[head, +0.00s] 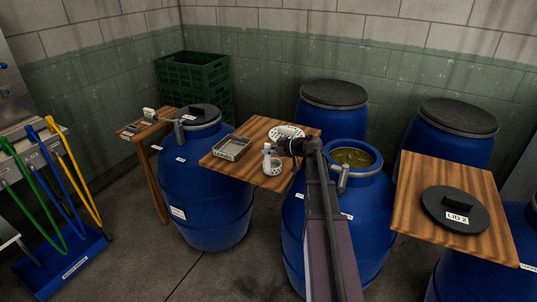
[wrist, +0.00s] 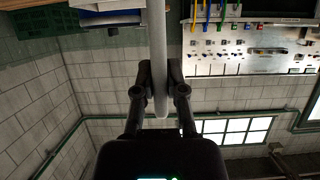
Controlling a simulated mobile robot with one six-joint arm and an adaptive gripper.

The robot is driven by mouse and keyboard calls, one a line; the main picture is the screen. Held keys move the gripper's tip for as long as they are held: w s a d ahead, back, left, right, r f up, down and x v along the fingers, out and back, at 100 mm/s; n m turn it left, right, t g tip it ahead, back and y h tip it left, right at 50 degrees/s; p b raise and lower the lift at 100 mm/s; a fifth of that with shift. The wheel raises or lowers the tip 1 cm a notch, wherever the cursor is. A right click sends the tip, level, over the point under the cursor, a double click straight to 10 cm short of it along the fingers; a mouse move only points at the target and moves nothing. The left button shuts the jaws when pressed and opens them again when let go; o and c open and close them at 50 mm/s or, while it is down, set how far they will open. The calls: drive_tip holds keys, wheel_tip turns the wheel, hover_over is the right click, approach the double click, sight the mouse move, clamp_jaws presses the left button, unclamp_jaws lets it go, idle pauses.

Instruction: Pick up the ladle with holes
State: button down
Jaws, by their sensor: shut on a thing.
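The ladle with holes is held upright, its pale handle (head: 267,151) rising from a white holed bowl (head: 272,167) over the middle wooden board (head: 253,181). My gripper (head: 281,148) reaches in from the right above the board and is shut on the handle. In the wrist view, which is upside down, the handle (wrist: 157,45) passes between the two fingers of my gripper (wrist: 160,102). The bowl is not seen in that view. I cannot tell whether the bowl touches the board.
A white holed disc (head: 286,131) and a grey tray (head: 233,148) lie on the same board. An open blue barrel (head: 354,158) stands beside my arm. The right board (head: 490,235) holds a black lid (head: 455,208) marked LID 2. Grey floor shows at the left.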

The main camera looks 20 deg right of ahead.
drive_tip(key=shift+r+p, duration=4.9)
drive_tip(key=shift+r, duration=0.05)
